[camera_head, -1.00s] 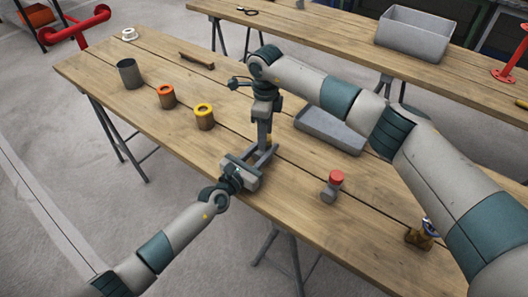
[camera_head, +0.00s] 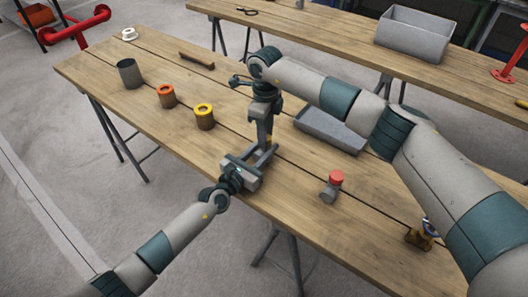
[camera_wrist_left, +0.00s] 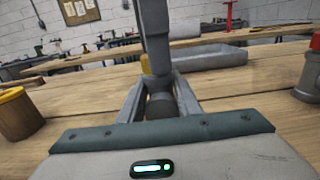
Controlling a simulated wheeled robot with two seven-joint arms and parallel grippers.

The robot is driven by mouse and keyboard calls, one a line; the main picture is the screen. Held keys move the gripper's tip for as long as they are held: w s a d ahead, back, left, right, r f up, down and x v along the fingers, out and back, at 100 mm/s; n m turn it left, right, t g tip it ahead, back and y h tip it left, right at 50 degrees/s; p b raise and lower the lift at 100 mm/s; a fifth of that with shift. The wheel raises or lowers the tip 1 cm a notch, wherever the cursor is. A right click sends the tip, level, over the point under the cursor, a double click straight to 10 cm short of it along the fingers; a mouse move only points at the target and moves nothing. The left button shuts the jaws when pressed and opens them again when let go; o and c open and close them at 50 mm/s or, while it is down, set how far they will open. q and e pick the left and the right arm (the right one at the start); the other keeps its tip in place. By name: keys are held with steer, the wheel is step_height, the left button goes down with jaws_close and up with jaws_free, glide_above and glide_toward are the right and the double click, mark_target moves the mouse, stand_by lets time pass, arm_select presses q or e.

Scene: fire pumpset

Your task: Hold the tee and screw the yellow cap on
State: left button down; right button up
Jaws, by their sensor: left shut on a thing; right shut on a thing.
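My left gripper (camera_head: 264,156) is shut on the tee (camera_wrist_left: 160,106), a dark grey piece between its two fingers, low over the table's front part. Most of the tee is hidden by the fingers. My right gripper (camera_head: 267,136) points straight down from above and is shut on the yellow cap (camera_wrist_left: 146,64), right over the tee. Only a small yellow part of the cap shows. I cannot tell whether cap and tee touch or how far the thread is engaged.
A red-capped grey fitting (camera_head: 330,191) stands to the right. A grey tray (camera_head: 330,131) lies behind it. Yellow-rimmed (camera_head: 205,118) and orange-rimmed (camera_head: 168,98) pots and a dark cup (camera_head: 130,75) stand left. A brass-coloured fitting (camera_head: 419,238) is at the right, near my arm.

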steer(key=o, duration=1.2)
step_height(320, 180, up, 12)
arm_select(q)
steer(key=c, duration=1.2)
jaws_free()
steer(key=shift+s+a, duration=0.1)
steer(key=b+v, duration=0.1)
steer(key=v, duration=1.6)
steer(key=shift+b, duration=0.35)
arm_select(e)
steer(key=shift+f, duration=0.85)
